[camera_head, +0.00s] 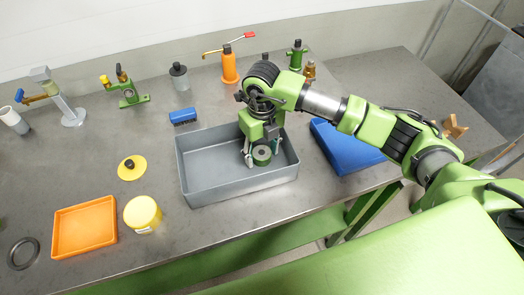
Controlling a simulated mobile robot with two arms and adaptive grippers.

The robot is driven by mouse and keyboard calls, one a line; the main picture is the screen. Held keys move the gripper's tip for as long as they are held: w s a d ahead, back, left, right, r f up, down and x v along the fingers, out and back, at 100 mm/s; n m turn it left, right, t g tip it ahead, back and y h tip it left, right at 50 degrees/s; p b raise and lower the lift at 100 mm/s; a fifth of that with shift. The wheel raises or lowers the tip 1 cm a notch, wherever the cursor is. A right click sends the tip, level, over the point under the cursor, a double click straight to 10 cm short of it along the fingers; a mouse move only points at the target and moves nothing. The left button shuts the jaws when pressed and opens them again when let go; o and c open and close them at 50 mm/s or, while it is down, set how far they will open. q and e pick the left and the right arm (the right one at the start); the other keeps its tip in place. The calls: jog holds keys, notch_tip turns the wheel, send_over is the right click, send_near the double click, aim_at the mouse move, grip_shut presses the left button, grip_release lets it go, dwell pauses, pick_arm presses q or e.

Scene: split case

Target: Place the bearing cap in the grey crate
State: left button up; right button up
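The grey crate (197,179) stands open in the middle of the bench. My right gripper (262,154) reaches down into its right half. A short round green and grey part (262,157) with a dark hole in its top, which looks like the bearing cap, is low in the crate between the two fingers. The fingers stand apart on either side of it. I cannot tell whether they press on it, or whether it rests on the crate floor. My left gripper is not in view.
A blue tray (345,150) is right of the crate, under my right arm. A blue block (183,116) lies behind the crate. A yellow disc (132,168), a yellow tub (143,214) and an orange tray (84,228) are on the left. Bottles and fixtures line the back.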

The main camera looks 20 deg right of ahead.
aim_at(262, 153)
jog(key=shift+r, duration=0.1)
jog(key=shift+r+p, duration=0.2)
jog(key=shift+p, duration=0.1)
notch_tip(262, 153, up, 12)
jog(key=b, duration=0.3)
